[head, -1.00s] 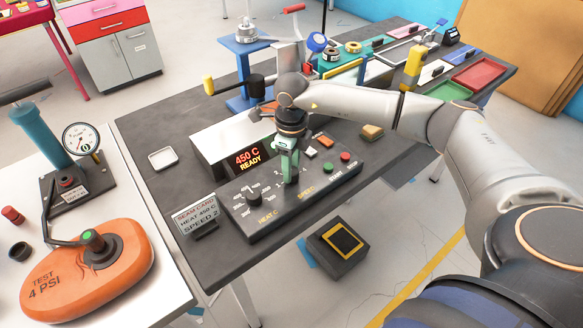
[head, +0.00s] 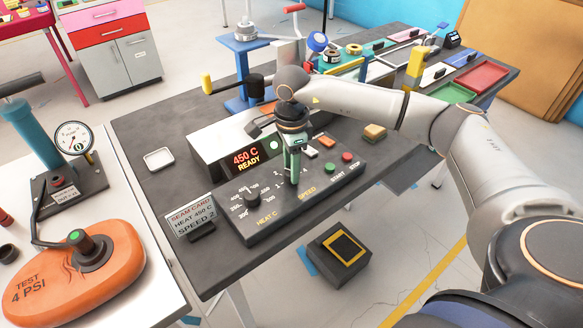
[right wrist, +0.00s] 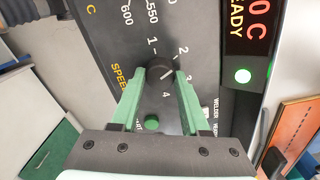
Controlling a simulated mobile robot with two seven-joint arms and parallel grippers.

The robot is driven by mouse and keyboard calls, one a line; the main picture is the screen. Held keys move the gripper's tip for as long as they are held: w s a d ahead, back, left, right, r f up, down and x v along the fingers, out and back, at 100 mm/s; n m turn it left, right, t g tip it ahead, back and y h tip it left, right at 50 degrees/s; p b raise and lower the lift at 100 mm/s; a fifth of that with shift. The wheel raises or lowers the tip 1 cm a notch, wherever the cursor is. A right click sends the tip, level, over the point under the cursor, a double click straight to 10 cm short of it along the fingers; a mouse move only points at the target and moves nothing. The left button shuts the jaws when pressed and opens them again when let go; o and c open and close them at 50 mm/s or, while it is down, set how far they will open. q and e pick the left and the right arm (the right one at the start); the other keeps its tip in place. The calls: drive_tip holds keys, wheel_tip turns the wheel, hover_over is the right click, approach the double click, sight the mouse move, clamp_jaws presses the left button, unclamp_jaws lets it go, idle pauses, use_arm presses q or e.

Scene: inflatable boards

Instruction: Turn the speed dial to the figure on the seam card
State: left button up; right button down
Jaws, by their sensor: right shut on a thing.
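The seam card (head: 190,217) stands at the bench's front left edge and reads HEAT 450 C, SPEED 2. My right gripper (head: 294,178) points down at the control panel (head: 258,222), with its green fingers closed around the speed dial. In the right wrist view the dark speed dial (right wrist: 154,69) sits between the fingertips (right wrist: 156,74), with the figures 1, 2, 3 and 4 around it. A short pale mark shows on the dial's right side; I cannot tell exactly which figure it points to. My left gripper is out of view.
The heat dial (head: 251,199) is left of my gripper. The green start button (head: 331,168) and red stop button (head: 347,157) are to its right. The display (head: 245,159) behind reads 450 C READY. An orange float (head: 75,275) lies on the white table.

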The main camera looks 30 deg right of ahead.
drive_tip(key=shift+n, duration=0.3)
drive_tip(key=shift+r, duration=0.1)
drive_tip(key=shift+c, duration=2)
unclamp_jaws()
wheel_tip(320, 180, up, 12)
drive_tip(key=shift+r, duration=0.25)
drive_tip(key=shift+f, duration=0.1)
